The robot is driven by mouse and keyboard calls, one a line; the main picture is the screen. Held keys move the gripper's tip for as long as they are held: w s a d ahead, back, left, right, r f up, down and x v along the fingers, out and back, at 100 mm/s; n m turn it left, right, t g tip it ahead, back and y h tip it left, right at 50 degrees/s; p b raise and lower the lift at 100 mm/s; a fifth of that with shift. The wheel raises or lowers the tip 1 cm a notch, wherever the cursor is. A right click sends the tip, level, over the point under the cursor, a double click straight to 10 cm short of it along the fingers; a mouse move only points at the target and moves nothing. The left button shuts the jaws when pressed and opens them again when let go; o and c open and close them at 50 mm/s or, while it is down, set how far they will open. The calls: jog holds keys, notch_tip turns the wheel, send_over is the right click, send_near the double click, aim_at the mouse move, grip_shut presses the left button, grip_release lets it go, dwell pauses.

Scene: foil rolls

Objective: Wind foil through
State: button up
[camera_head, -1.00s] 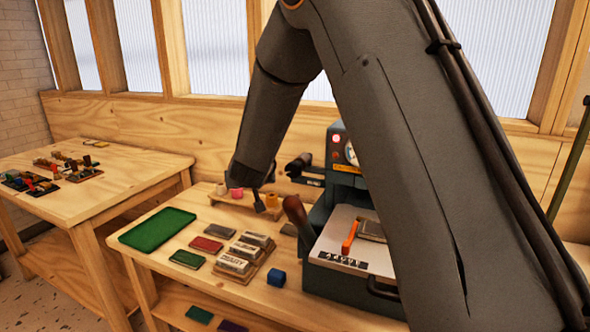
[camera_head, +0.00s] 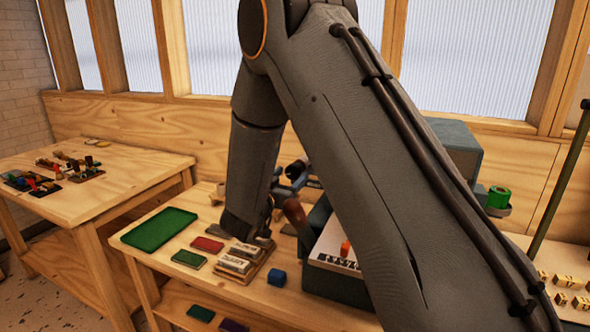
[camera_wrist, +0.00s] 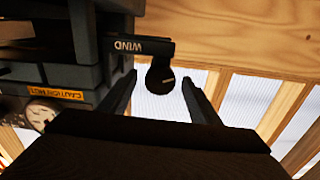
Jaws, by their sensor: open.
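The dark green foil machine (camera_head: 455,150) stands on the bench, largely hidden behind my arm. In the wrist view its body (camera_wrist: 60,45) fills the upper left, with an orange caution label. A black arm marked WIND (camera_wrist: 125,47) sticks out from it and ends in a round black knob (camera_wrist: 160,78). My gripper (camera_wrist: 159,86) is open, with one finger on each side of the knob and visible gaps between. Whether the knob lies fully at fingertip depth is unclear. A green foil roll (camera_head: 498,196) sits at the machine's right side. In the head view my gripper is mostly hidden.
A green tray (camera_head: 158,229), a red block (camera_head: 207,244), a green block (camera_head: 189,259), labelled blocks on a wooden stand (camera_head: 240,262) and a blue cube (camera_head: 277,277) lie on the bench. A brown-handled lever (camera_head: 296,213) stands close to my wrist. A second table (camera_head: 90,195) is left.

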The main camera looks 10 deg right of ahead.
jog(key=shift+p+x, duration=0.5)
jog(key=shift+x, duration=1.45)
jog(key=c, duration=1.1)
jog(key=shift+o, duration=0.2)
